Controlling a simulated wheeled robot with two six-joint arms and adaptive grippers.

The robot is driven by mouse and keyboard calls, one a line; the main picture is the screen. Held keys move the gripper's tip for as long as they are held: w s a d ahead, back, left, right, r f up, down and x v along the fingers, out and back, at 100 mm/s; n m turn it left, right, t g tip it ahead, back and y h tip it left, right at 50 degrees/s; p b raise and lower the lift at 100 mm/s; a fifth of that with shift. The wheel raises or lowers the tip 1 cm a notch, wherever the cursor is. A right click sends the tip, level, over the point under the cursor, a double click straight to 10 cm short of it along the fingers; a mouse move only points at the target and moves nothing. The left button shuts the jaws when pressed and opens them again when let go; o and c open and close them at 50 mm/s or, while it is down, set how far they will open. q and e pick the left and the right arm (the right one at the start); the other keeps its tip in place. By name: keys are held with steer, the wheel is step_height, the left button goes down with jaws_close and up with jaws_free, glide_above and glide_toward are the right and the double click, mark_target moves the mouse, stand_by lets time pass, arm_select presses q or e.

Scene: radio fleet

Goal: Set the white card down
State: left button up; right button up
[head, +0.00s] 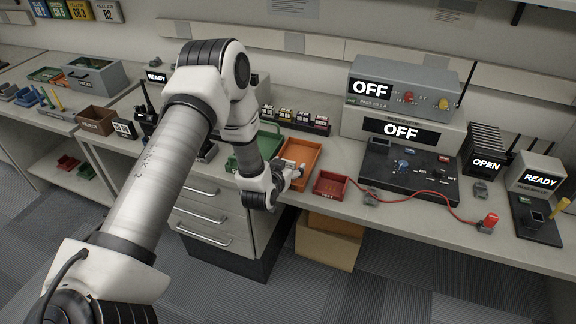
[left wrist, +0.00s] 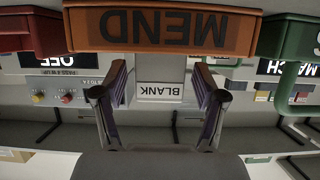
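My left gripper (head: 292,174) is low at the counter's front edge, just in front of the orange tray (head: 298,152). In the left wrist view, which is upside down, its two fingers (left wrist: 161,85) stand on either side of the white card (left wrist: 160,74), which is marked BLANK. The orange tray's front, marked MEND (left wrist: 160,31), is right beyond the card. In the head view the card is small and mostly hidden by the gripper. My right gripper is not in view.
A red tray (head: 330,186) is right of the orange tray, and a green tray (head: 258,146) is left of it. Farther right are a black panel (head: 405,185) with a red cable, a block marked OPEN (head: 486,163) and a unit marked READY (head: 540,180). Drawers (head: 205,215) are below.

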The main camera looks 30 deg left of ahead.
arm_select(q)
steer(key=shift+r+p, duration=0.3)
steer(key=shift+r, duration=0.05)
steer(key=f+b+v, duration=0.1)
steer(key=b+v, duration=0.1)
steer(key=v, duration=1)
steer(key=s+d+f+m+g+h, duration=0.25)
steer(key=s+d+f+g, duration=0.4)
steer(key=s+f, duration=0.4)
steer(key=s+d+f+g, duration=0.2)
steer(key=s+f+g, duration=0.1)
steer(key=s, duration=0.4)
steer(key=s+d+f+g, duration=0.3)
steer(key=s+f, duration=0.3)
steer(key=s, duration=0.2)
steer(key=shift+s+f+g+h, duration=0.15)
steer(key=shift+s+g+h, duration=0.1)
steer(key=shift+g+h, duration=0.2)
